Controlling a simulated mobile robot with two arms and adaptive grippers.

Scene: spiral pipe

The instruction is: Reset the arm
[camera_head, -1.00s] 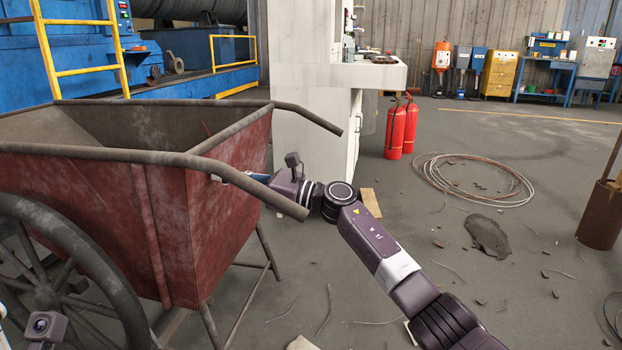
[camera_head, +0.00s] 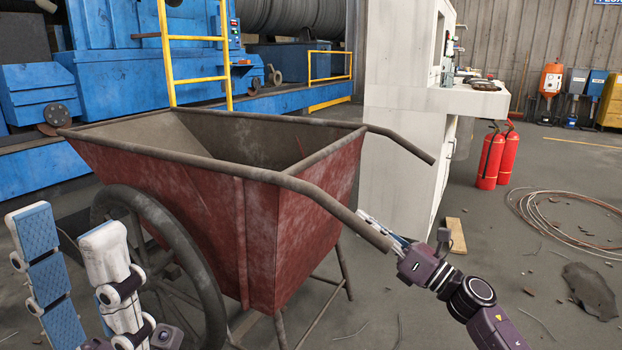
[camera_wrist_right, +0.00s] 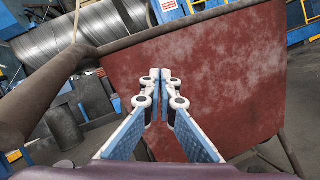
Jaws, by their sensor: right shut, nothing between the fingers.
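My left gripper (camera_head: 70,228) stands at the lower left of the head view, fingers pointing up. Its two blue-and-white fingers are apart with nothing between them. It is in front of the cart's wheel. My right gripper (camera_head: 378,224) is beside the right end of the cart's near handle, which partly hides it. In the right wrist view its fingertips (camera_wrist_right: 160,77) meet, with nothing held. They point toward the red side of the cart (camera_wrist_right: 215,75); I cannot tell the gap. The right arm (camera_head: 470,297) comes in from the lower right.
The rusty red cart (camera_head: 262,240) with its large wheel (camera_head: 205,290) fills the middle. A white machine (camera_head: 400,120) stands behind it, with red fire extinguishers (camera_head: 497,155) to its right. A cable coil (camera_head: 570,215) lies on the floor at right.

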